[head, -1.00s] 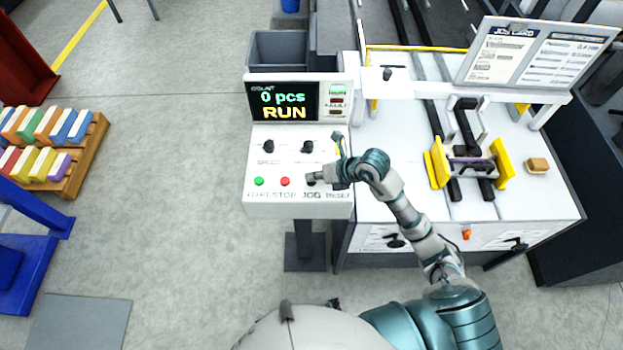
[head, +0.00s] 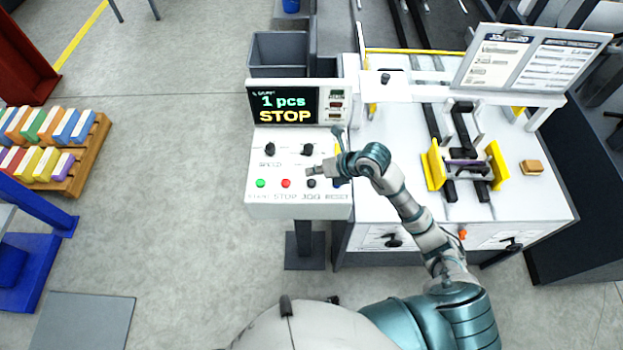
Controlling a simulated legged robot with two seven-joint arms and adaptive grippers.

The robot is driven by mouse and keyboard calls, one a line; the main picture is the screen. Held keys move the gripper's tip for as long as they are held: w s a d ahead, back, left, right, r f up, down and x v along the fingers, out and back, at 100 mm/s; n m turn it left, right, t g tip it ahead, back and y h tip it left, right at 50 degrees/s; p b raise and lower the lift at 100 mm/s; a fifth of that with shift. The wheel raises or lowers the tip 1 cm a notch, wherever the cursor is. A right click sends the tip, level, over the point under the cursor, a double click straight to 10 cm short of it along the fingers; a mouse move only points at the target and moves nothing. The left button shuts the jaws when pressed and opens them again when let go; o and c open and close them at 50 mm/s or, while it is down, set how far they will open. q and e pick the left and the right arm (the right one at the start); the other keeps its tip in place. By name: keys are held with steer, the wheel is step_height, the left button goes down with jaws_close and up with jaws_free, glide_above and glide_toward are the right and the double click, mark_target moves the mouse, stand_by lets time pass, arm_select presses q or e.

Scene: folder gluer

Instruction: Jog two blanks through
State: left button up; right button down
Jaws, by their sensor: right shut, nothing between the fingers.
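The control panel (head: 258,205) stands left of the machine. Its display (head: 285,106) reads "1 pcs" and "STOP". A green START button (head: 261,183), a red STOP button (head: 286,183) and a black JOG button (head: 311,183) sit along its front, with RESET labelled to the right, mostly behind my wrist. My right gripper (head: 313,171) is shut and empty, just above the JOG button; it looks slightly apart from it. The folder gluer bed (head: 400,206) holds yellow side guides (head: 433,166) around a dark feed part. My left gripper is not in view.
Two dark knobs (head: 306,149) sit on the panel above the buttons. A grey bin (head: 278,50) stands behind the display. A job card board (head: 530,62) stands at the back right. A small tan block (head: 532,167) lies on the bed. Coloured stacks (head: 45,140) stand at left.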

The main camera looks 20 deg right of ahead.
steer(key=shift+r+p, duration=0.8)
steer(key=shift+r, duration=0.6)
stand_by(0.8)
